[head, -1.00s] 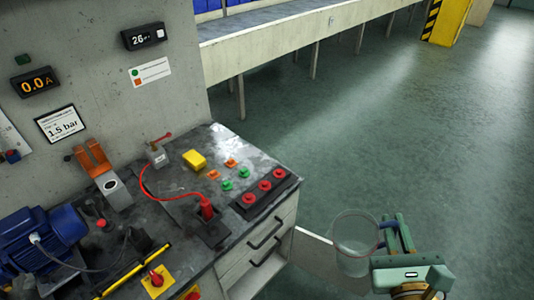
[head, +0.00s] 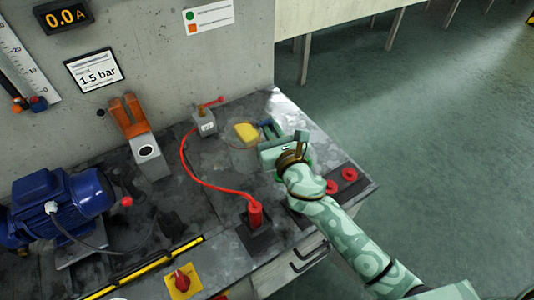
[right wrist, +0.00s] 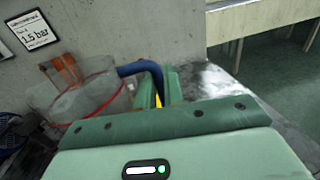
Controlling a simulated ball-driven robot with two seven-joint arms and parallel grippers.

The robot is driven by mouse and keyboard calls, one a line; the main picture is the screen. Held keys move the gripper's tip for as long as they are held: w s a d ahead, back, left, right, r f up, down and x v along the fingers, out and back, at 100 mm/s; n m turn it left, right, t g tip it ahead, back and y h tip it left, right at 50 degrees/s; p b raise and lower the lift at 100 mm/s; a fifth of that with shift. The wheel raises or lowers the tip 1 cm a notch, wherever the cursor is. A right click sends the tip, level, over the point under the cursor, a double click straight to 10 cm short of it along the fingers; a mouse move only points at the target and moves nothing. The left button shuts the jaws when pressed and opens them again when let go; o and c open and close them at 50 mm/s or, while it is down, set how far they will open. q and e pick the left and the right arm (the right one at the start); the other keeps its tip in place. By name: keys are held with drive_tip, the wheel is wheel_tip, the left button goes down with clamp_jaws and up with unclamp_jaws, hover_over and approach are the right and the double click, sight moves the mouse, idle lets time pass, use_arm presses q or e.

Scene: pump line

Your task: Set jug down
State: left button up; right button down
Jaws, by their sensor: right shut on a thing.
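The jug (right wrist: 82,98) is clear, with a blue handle (right wrist: 146,67); it shows at the left of the right wrist view. In the head view the jug (head: 238,152) is only a faint outline over the workbench (head: 215,165), in front of the yellow block (head: 246,132). My right gripper (head: 268,136) is shut on the jug's handle, to the right of the jug's body. The jug looks about upright. I cannot tell whether its base touches the bench top. My left gripper is not in view.
A red cable runs to a red plug (head: 256,214) at the bench front. A small valve with a red lever (head: 205,122) and an orange clamp stand (head: 130,118) are at the back. A blue motor (head: 62,203) is at the left. Red buttons (head: 349,174) lie right of my arm.

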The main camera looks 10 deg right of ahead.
wheel_tip(320, 180, down, 4)
drive_tip(key=shift+w+f+b, duration=0.1)
drive_tip(key=shift+f+b, duration=0.1)
drive_tip(key=shift+b, duration=0.8)
drive_tip(key=shift+f+b, duration=0.5)
drive_tip(key=shift+f, duration=0.15)
wheel_tip(320, 180, down, 3)
drive_tip(key=shift+r+b, duration=0.15)
drive_tip(key=shift+b, duration=0.95)
drive_tip(key=shift+r, duration=0.15)
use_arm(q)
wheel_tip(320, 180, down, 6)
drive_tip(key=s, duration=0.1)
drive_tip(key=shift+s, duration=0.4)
use_arm(e)
drive_tip(key=shift+d, duration=0.1)
drive_tip(key=c, duration=1.5)
unclamp_jaws()
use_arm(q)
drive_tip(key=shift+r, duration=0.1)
